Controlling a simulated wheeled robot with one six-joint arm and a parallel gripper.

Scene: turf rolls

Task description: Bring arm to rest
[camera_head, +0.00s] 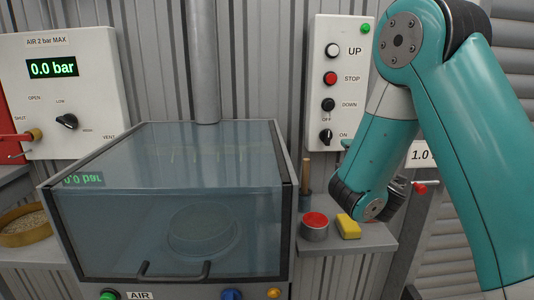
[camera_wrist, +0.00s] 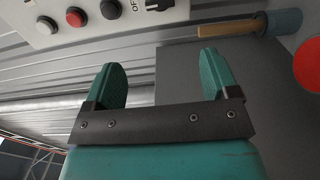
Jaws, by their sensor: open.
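My teal arm (camera_head: 385,140) fills the right of the head view, its upper link raised and its forearm hanging down to a wrist (camera_head: 372,207) above the small grey shelf. My gripper is mostly hidden behind the wrist there. In the wrist view my gripper (camera_wrist: 160,68) shows two teal fingers held wide apart, with nothing between them. The fingers lie over the grey shelf surface (camera_wrist: 180,85), and I cannot tell their height above it.
The shelf (camera_head: 340,240) holds a red-topped tin (camera_head: 316,222), a yellow block (camera_head: 348,226) and a wooden-handled tool (camera_head: 306,180). A button panel (camera_head: 340,85) is on the wall behind. A closed clear-lidded cabinet (camera_head: 180,215) stands left; a gauge panel (camera_head: 65,95) is farther left.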

